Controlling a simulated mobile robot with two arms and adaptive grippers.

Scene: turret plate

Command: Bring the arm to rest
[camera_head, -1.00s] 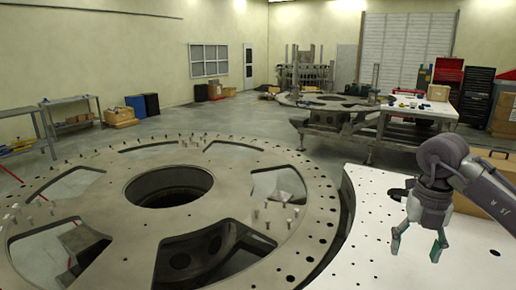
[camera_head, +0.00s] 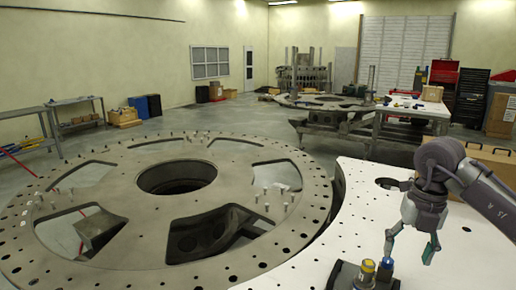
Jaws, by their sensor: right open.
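My right gripper (camera_head: 410,247) hangs over the white table (camera_head: 320,225) at the right, pointing down with its two fingers apart. I see nothing between the fingers. Its left fingertip appears just above a dark holder (camera_head: 345,278) at the bottom edge, which carries a yellow-topped piece (camera_head: 366,272) and a blue-topped piece (camera_head: 385,268). I cannot tell whether the fingertip touches the blue-topped piece. The large grey turret plate (camera_head: 125,243) lies left of the table, with round holes, wide cutouts and several upright bolts. My left gripper is not in view.
A cardboard box (camera_head: 490,152) stands behind my right arm. Farther back are a second workbench (camera_head: 415,107), a red tool cabinet (camera_head: 443,75) and black drawers (camera_head: 470,95). Shelves (camera_head: 75,115) line the left wall. The floor between is clear.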

